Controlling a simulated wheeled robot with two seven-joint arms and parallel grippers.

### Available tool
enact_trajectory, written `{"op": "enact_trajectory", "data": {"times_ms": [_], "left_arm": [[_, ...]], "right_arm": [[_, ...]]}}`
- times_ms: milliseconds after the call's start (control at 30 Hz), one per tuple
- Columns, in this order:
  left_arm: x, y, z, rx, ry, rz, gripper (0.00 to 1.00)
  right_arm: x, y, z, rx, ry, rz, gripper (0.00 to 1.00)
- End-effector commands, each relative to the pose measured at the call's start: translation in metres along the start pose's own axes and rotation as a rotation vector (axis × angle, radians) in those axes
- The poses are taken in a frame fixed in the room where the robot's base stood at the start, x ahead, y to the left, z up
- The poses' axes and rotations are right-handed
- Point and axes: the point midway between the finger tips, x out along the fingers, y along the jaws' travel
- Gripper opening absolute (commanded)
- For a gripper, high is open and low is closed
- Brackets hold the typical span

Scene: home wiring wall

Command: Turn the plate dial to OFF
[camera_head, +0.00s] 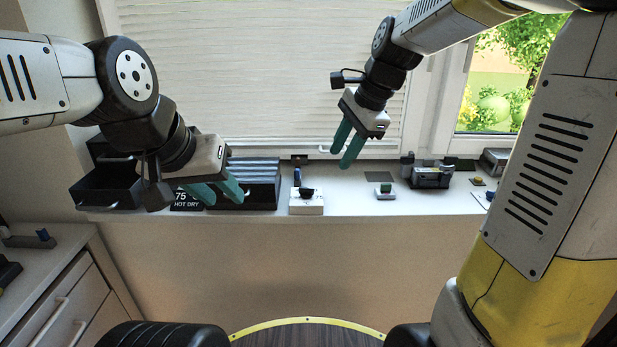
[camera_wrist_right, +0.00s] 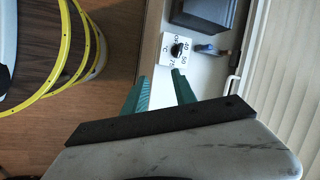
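The plate dial is a black knob (camera_head: 307,193) on a small white box (camera_head: 306,208) on the sill, right of a dark ridged block. In the right wrist view the knob (camera_wrist_right: 177,50) sits on a white face with numbers around it; its exact pointing is too small to tell. My right gripper (camera_head: 346,153) is open and empty, above and right of the dial box, not touching it. Its green fingers (camera_wrist_right: 160,85) are apart in the right wrist view, with the dial beyond the tips. My left gripper (camera_head: 222,192) is open and empty in front of the dark block.
A "75° HOT DRY" sign (camera_head: 187,200) and a black open box (camera_head: 108,187) stand left. A blue-topped item (camera_head: 297,175) stands behind the dial. Several small devices (camera_head: 431,177) lie right. The blind (camera_head: 250,70) rises behind.

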Motion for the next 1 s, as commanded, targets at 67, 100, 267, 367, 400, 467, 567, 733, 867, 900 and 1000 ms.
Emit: {"op": "enact_trajectory", "data": {"times_ms": [67,100,267,367,400,467,567,733,867,900,1000], "left_arm": [[0.000,0.000,0.000,0.000,0.000,0.000,0.36],[0.000,0.000,0.000,0.000,0.000,0.000,0.36],[0.000,0.000,0.000,0.000,0.000,0.000,0.36],[0.000,0.000,0.000,0.000,0.000,0.000,0.36],[0.000,0.000,0.000,0.000,0.000,0.000,0.36],[0.000,0.000,0.000,0.000,0.000,0.000,0.36],[0.000,0.000,0.000,0.000,0.000,0.000,0.36],[0.000,0.000,0.000,0.000,0.000,0.000,0.36],[0.000,0.000,0.000,0.000,0.000,0.000,0.36],[0.000,0.000,0.000,0.000,0.000,0.000,0.36],[0.000,0.000,0.000,0.000,0.000,0.000,0.36]], "right_arm": [[0.028,-0.023,-0.004,0.177,-0.034,0.043,0.33],[0.040,-0.033,-0.005,0.264,-0.047,0.061,0.33],[0.078,-0.058,-0.009,0.523,-0.076,0.120,0.33],[0.091,-0.065,-0.009,0.607,-0.082,0.141,0.33],[0.094,-0.066,-0.009,0.624,-0.083,0.146,0.33],[0.099,-0.067,-0.009,0.640,-0.084,0.150,0.33],[0.109,-0.065,-0.007,0.643,-0.085,0.153,0.33],[0.137,-0.061,-0.004,0.642,-0.084,0.153,0.33],[0.155,-0.060,-0.002,0.641,-0.084,0.151,0.33],[0.160,-0.059,-0.001,0.641,-0.084,0.151,0.33],[0.168,-0.058,0.000,0.640,-0.084,0.150,0.33]]}}
